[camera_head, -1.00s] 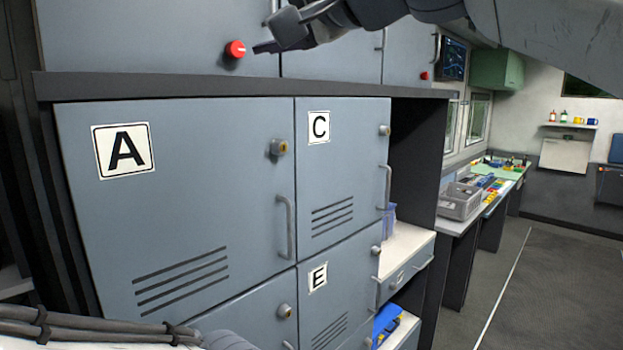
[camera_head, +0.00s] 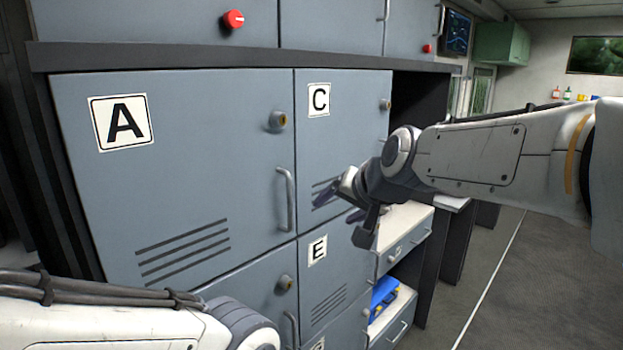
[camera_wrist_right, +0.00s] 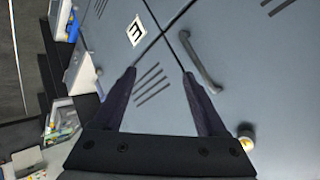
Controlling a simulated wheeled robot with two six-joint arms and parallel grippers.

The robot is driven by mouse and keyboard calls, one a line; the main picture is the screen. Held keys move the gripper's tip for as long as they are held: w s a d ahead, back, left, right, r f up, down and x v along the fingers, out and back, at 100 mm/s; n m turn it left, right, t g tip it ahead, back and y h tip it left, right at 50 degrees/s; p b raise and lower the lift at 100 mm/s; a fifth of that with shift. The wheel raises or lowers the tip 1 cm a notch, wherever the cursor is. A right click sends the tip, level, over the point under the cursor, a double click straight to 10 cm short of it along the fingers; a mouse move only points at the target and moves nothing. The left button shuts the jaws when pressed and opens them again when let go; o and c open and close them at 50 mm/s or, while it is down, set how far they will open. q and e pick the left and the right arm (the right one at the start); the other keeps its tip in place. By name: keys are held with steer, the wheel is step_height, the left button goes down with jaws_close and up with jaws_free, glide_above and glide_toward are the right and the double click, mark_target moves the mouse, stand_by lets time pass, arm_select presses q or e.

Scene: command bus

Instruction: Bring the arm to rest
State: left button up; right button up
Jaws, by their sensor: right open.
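My right arm (camera_head: 490,155) comes in from the right in the head view. Its gripper (camera_head: 338,212) is in front of the C and E lockers, overlapping the lower part of the C door (camera_head: 335,145) in the picture. In the right wrist view the two dark fingers of this gripper (camera_wrist_right: 160,85) are spread apart, with nothing between them but locker doors behind. My left arm (camera_head: 110,315) shows at the lower left of the head view; its gripper is out of the picture.
The A locker door (camera_head: 190,185) is closed, with a handle (camera_head: 286,200) standing out. A red knob (camera_head: 233,20) is on the upper cabinet. An E label (camera_head: 317,250) marks the door below C. Drawers (camera_head: 400,250) stand to the right, and open floor (camera_head: 540,270) lies beyond.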

steer(key=s+d+f+n+g+h, duration=0.1)
steer(key=s+d+f+g, duration=0.1)
steer(key=s+d+f, duration=0.55)
steer(key=s+d+f+n+g+h, duration=0.1)
steer(key=s+d+f+g+h, duration=0.2)
steer(key=f, duration=0.7)
steer(key=s+d+f+n+g, duration=0.1)
steer(key=s+d+f+g, duration=0.15)
steer(key=s+f, duration=0.5)
steer(key=s+a+r+n+g, duration=0.1)
steer(key=s+a+r+n, duration=0.1)
steer(key=s+a, duration=0.4)
steer(key=s+a+r+n+g, duration=0.1)
steer(key=s+a+r+n, duration=0.1)
steer(key=s+a+n, duration=0.3)
steer(key=shift+s+a+r+y, duration=0.4)
steer(key=shift+s+a, duration=0.3)
steer(key=shift+a, duration=0.35)
